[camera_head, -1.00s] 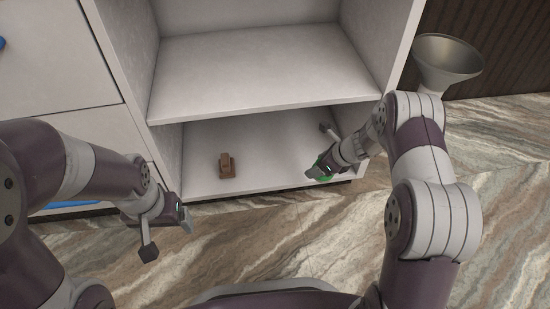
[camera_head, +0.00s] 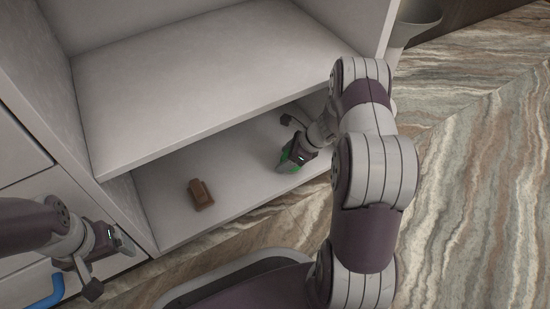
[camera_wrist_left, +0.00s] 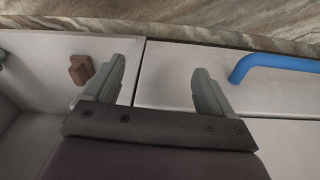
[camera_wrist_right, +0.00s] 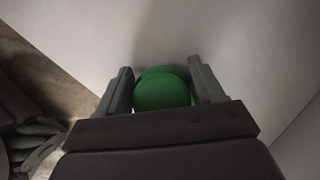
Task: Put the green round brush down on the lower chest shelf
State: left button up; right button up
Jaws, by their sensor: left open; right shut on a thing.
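The green round brush (camera_wrist_right: 162,90) sits between the fingers of my right gripper (camera_wrist_right: 162,85), which is shut on it. In the head view only a little of the green brush (camera_head: 286,160) shows beside my right gripper (camera_head: 290,163), at the right part of the lower chest shelf (camera_head: 245,180). I cannot tell whether the brush touches the shelf. My left gripper (camera_wrist_left: 165,88) is open and empty, in front of the chest's drawer fronts; it also shows at the lower left of the head view (camera_head: 125,245).
A brown wooden block (camera_head: 200,194) stands on the lower shelf, left of my right gripper. The upper shelf (camera_head: 200,80) overhangs the back of the lower one. A blue drawer handle (camera_wrist_left: 270,65) is near my left gripper.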

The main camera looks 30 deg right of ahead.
jog(key=shift+d, duration=0.1)
jog(key=shift+f, duration=0.15)
jog(key=o, duration=0.9)
jog(key=shift+o, duration=0.2)
jog(key=shift+r, duration=0.25)
jog(key=p+v, duration=0.8)
jog(key=v, duration=0.4)
